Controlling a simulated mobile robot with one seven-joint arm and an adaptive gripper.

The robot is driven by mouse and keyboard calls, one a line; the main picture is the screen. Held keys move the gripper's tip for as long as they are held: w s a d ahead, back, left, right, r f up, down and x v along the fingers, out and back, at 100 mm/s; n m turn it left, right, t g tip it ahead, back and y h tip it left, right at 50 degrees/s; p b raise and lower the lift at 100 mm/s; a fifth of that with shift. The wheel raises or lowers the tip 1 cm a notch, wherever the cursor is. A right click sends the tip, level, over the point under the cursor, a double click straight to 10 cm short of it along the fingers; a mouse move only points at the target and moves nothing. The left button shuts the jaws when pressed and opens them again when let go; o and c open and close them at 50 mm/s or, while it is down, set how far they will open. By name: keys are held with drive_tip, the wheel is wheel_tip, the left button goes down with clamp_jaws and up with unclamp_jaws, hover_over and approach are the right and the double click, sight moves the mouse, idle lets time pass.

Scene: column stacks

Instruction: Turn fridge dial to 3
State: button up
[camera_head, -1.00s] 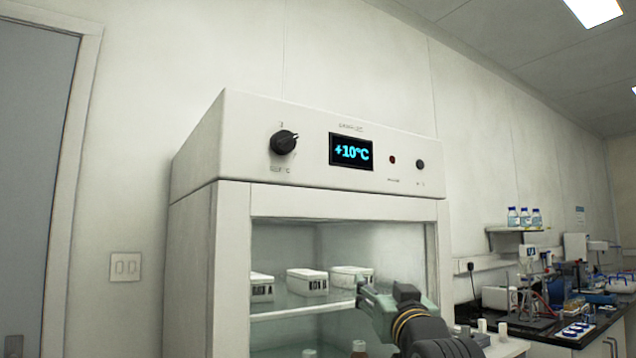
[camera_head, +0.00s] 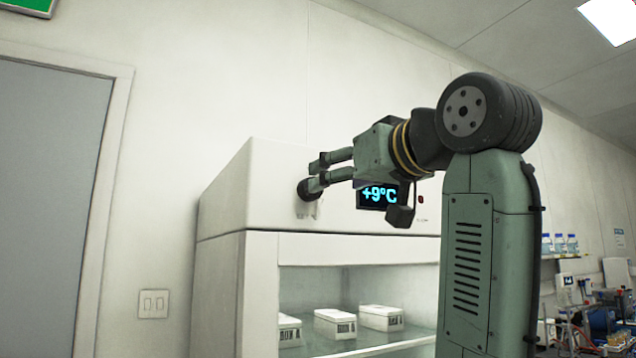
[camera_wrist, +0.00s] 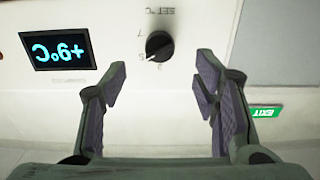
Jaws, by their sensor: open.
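The black fridge dial (camera_head: 304,192) is on the white control panel, left of the display (camera_head: 378,195), which reads +9°C. In the wrist view the dial (camera_wrist: 159,46) shows upside down between my two fingers, with clear gaps on both sides. Its white mark points near the 5. The 7 is also readable; the 3 is not readable. My gripper (camera_head: 316,173) is open at the panel, and its fingers partly cover the dial in the head view. Both fingers show in the wrist view (camera_wrist: 161,75). Whether its tips reach around the dial's depth is unclear.
The fridge's glass front (camera_head: 310,285) is below the panel, with white boxes (camera_head: 335,324) on a shelf inside. A grey door (camera_head: 55,200) is at left. A bench with lab equipment (camera_head: 590,320) is at right. The air left of the panel is free.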

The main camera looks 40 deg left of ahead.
drive_tip(key=p+x, duration=0.2)
drive_tip(key=x, duration=0.6)
drive_tip(key=c, duration=1.2)
drive_tip(key=shift+o, duration=0.2)
drive_tip(key=shift+n, duration=0.3)
drive_tip(key=n, duration=1.1)
drive_tip(key=shift+w, duration=0.1)
drive_tip(key=shift+n, duration=0.3)
drive_tip(key=o, duration=1.2)
drive_tip(key=shift+r, duration=0.1)
drive_tip(key=shift+c, duration=0.2)
